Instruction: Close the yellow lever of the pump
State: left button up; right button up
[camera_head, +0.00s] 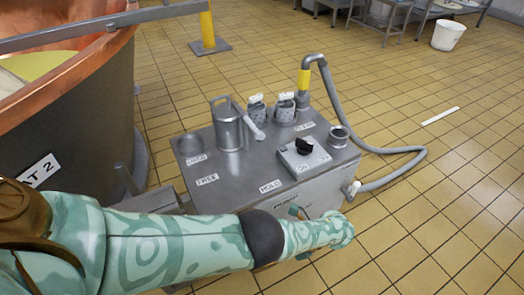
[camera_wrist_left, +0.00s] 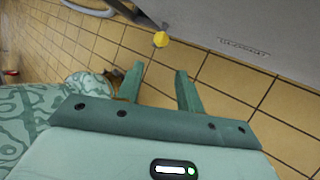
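The pump is a grey metal box (camera_head: 330,187) standing on the tiled floor in the head view. A small yellow knob (camera_wrist_left: 160,39), which looks like the end of the yellow lever, shows beside the box's grey side (camera_wrist_left: 235,25) in the wrist view. The rest of the lever cannot be made out. In the head view I cannot see the knob; my left forearm crosses in front of the box. My left gripper (camera_wrist_left: 159,70) is open and empty, its two fingers apart. The knob appears just beyond the gap between the fingertips, apparently not touched. My right gripper is out of view.
The box top carries a metal jug (camera_head: 228,127), two perforated cups, a black knob (camera_head: 305,146) and a short pipe. A grey hose (camera_head: 416,165) loops at the right. A copper-rimmed vat (camera_head: 90,90) stands at the left.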

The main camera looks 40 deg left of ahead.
pick_arm(q)
jog(key=shift+w+d+r, duration=0.2)
jog(key=shift+r, duration=0.1)
